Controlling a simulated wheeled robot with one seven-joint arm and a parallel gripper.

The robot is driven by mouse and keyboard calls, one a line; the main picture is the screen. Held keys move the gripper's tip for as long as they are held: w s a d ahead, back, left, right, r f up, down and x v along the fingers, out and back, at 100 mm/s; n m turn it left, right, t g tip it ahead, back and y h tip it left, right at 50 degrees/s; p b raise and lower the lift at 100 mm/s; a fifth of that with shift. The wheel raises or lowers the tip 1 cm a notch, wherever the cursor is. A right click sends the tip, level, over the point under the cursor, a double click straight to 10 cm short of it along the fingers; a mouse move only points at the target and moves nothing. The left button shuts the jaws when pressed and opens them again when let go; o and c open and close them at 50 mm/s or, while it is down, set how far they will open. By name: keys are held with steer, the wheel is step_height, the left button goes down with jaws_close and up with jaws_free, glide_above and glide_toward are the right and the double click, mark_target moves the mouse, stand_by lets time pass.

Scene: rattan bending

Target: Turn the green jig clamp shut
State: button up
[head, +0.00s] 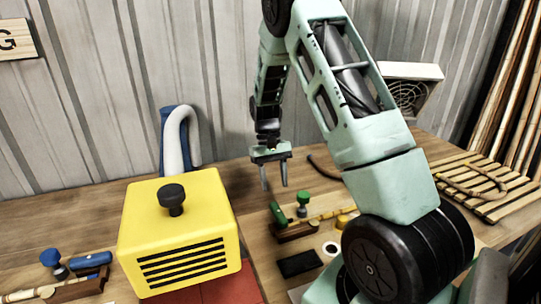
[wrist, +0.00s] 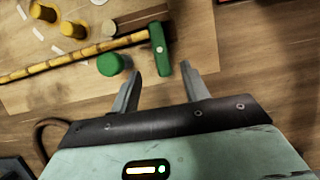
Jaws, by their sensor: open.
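The green jig clamp (head: 278,212) is a green bar on a brown wooden block on the bench, right of the yellow box. In the wrist view the bar (wrist: 164,82) has a pale round spot near its end, and a rattan cane (wrist: 75,61) runs up to it. A green knob (head: 303,198) stands beside it; it also shows in the wrist view (wrist: 110,65). My gripper (head: 275,187) points down above the clamp, open and empty. In the wrist view the bar lies between my fingertips (wrist: 160,70); I cannot tell whether they touch it.
A yellow vented box (head: 185,245) with a black knob stands close on the left. A blue knob (head: 50,258) and blue clamp (head: 90,260) sit at far left. A dark flat block (head: 300,263) lies in front of the green clamp. A slatted rack (head: 485,185) is at right.

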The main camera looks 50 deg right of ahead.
steer(key=v, duration=0.9)
steer(key=shift+b, duration=0.45)
steer(key=shift+f, duration=0.1)
